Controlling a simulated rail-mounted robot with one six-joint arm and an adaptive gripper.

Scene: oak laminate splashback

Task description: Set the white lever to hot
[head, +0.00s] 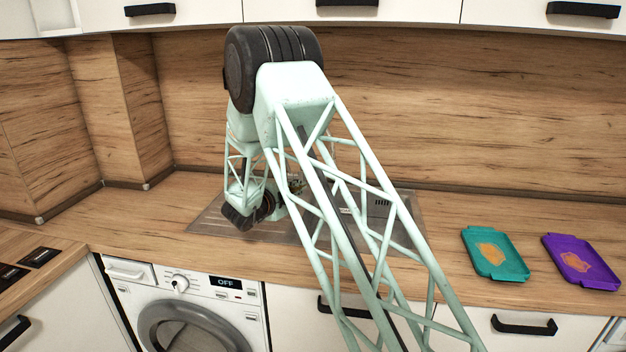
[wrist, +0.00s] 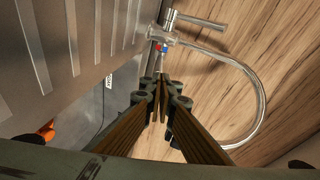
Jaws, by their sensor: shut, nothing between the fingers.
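In the wrist view, a pale metallic tap (wrist: 165,38) stands beyond my fingers, with a curved spout (wrist: 262,100) looping to the right. A straight pale lever (wrist: 203,20) sticks out to the right from the tap's top. Small red and blue marks (wrist: 160,48) show on the tap body. My gripper (wrist: 160,84) is shut and empty, its fingertips just short of the tap body and apart from the lever as far as I can tell. In the head view, my arm hides the tap and most of the gripper.
The steel sink (head: 213,217) is set in the wooden counter, its ribbed drainboard (wrist: 65,45) at left in the wrist view. The splashback (wrist: 270,60) is close on the right. A teal tray (head: 513,262) and a purple tray (head: 604,277) lie on the counter. A washing machine (head: 140,283) stands below.

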